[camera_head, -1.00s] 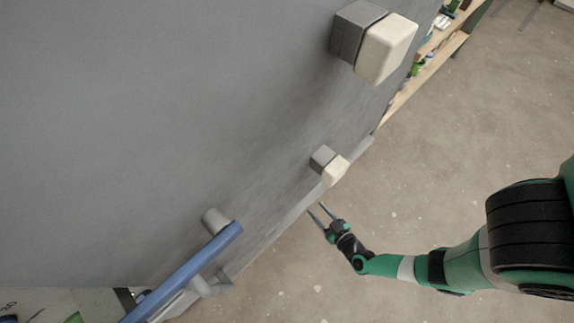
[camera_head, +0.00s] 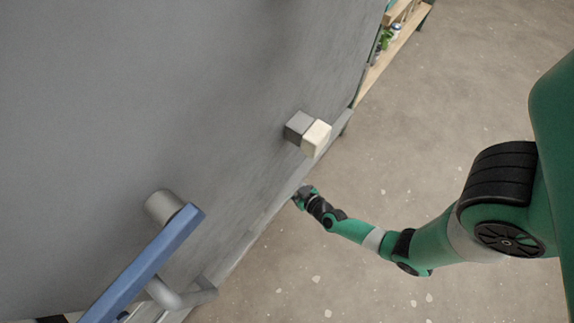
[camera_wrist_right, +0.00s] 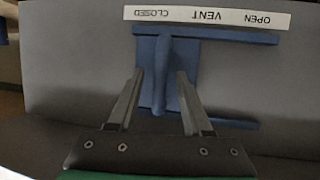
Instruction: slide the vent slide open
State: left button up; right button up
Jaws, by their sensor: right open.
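The vent slide (camera_wrist_right: 187,92) is a blue plate with an upright blue grip bar (camera_wrist_right: 161,78), set between two blue rails. It sits at the left end of the rails, at the CLOSED end of an upside-down label (camera_wrist_right: 207,17) reading OPEN, VENT, CLOSED. My right gripper (camera_wrist_right: 159,78) is open, with one finger on each side of the grip bar; I see no clear contact. In the head view my right gripper (camera_head: 298,195) is at the lower edge of the grey wall, its fingertips hard to make out. The vent is hidden there. My left gripper is not in view.
The large grey wall (camera_head: 150,90) carries a blue handle bar (camera_head: 148,262) at lower left and a grey block with a cream end (camera_head: 315,138) above my right gripper. A wooden shelf (camera_head: 385,50) stands beyond. The concrete floor (camera_head: 430,120) is mostly clear.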

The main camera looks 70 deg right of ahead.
jog(key=shift+w+d+f, duration=0.1)
jog(key=shift+w+f, duration=0.05)
jog(key=shift+c, duration=0.2)
grip_shut()
dwell(1.2)
